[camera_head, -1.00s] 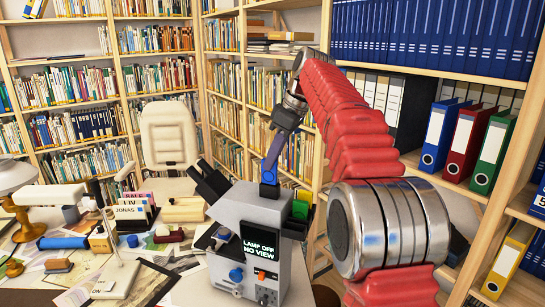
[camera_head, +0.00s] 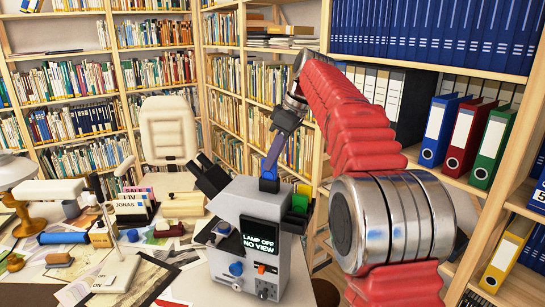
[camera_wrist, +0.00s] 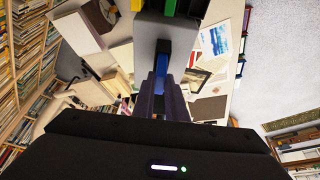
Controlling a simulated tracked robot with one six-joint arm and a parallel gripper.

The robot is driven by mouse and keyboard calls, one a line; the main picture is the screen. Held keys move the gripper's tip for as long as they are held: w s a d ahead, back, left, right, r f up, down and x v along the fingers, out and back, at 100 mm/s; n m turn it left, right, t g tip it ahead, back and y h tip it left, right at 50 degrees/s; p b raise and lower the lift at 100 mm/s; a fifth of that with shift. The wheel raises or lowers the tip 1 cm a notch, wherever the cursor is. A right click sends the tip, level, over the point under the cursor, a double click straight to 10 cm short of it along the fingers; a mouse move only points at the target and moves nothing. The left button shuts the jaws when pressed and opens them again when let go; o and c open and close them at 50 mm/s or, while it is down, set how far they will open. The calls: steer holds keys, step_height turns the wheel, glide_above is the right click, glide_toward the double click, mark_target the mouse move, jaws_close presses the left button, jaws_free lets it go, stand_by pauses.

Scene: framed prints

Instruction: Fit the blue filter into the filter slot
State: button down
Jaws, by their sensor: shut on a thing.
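The grey instrument (camera_head: 230,205) with eyepieces stands on the desk. Its screen (camera_head: 261,237) reads "LAMP OFF NO VIEW". My gripper (camera_head: 269,178) is shut on the blue filter (camera_head: 268,184), just above the instrument's top. In the wrist view the blue filter (camera_wrist: 160,66) sits between my gripper's fingers (camera_wrist: 160,85). Its far end meets a dark slot-like piece (camera_wrist: 163,46) on the grey housing. I cannot tell whether the filter's end is inside or only touching.
Green (camera_head: 299,204) and yellow (camera_head: 304,190) pieces sit at the instrument's right side. A card holder (camera_head: 132,208), papers and a lamp (camera_head: 40,195) crowd the desk to the left. A pale chair (camera_head: 168,130) stands behind. Shelves of binders (camera_head: 465,135) stand at the right.

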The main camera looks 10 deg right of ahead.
steer(key=shift+f, duration=1)
steer(key=c, duration=1.7)
jaws_free()
steer(key=shift+v, duration=6.75)
steer(key=shift+r, duration=0.1)
steer(key=shift+w, duration=0.1)
